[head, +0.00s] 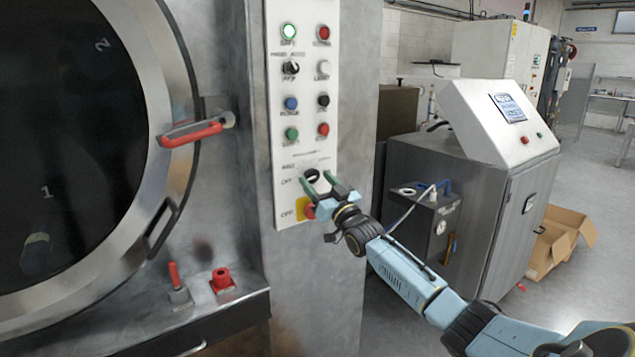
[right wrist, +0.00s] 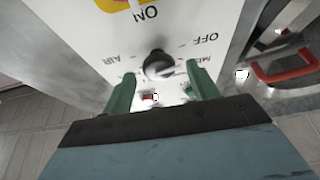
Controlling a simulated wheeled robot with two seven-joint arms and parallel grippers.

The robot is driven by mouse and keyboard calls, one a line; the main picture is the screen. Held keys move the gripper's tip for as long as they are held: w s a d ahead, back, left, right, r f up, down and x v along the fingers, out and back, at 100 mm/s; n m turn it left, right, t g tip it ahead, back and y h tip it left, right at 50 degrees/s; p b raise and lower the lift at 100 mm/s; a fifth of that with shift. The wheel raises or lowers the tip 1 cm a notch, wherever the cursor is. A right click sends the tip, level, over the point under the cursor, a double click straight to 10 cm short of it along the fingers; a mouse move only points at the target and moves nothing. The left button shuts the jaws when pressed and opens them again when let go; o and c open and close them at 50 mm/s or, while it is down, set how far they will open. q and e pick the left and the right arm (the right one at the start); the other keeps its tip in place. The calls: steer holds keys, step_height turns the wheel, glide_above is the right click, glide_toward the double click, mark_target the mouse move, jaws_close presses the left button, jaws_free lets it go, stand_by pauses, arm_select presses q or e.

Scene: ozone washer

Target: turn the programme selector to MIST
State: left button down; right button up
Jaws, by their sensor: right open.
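The programme selector, a black round knob (head: 312,175), sits low on the white control panel (head: 303,120) in the head view. In the right wrist view the selector (right wrist: 158,65) shows upside down, with lettering like AIR to the left and OFF and a partly hidden MIS... to the right. I cannot tell which mark its pointer faces. My right gripper (head: 323,185) is open, with its green fingers at the knob. In the right wrist view the fingers of this gripper (right wrist: 160,76) stand on either side of the knob, apart from it and holding nothing. My left gripper is out of view.
A yellow and red switch (head: 305,208) sits just below the selector. Several buttons and lamps and another black knob (head: 290,68) are above. A large round door with a red handle (head: 195,132) is to the left. A grey cabinet (head: 490,200) stands to the right.

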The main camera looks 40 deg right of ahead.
steer(key=shift+w+r, duration=0.15)
steer(key=shift+w, duration=0.2)
steer(key=c, duration=1)
steer(key=m+h+p, duration=0.1)
steer(key=m+p, duration=0.1)
steer(key=m, duration=0.1)
steer(key=m+h+p, duration=0.1)
steer(key=m+h, duration=0.1)
steer(key=shift+a+r+m+g+p, duration=0.1)
steer(key=shift+r+m+g+p, duration=0.05)
steer(key=shift+m+g+p, duration=0.25)
steer(key=shift+m+g+h+p, duration=0.5)
steer(key=shift+m+p, duration=0.35)
steer(key=shift+m, duration=0.55)
steer(key=shift+m+g+h+p, duration=0.3)
steer(key=shift+m+h+p, duration=0.45)
steer(key=shift+m, duration=0.65)
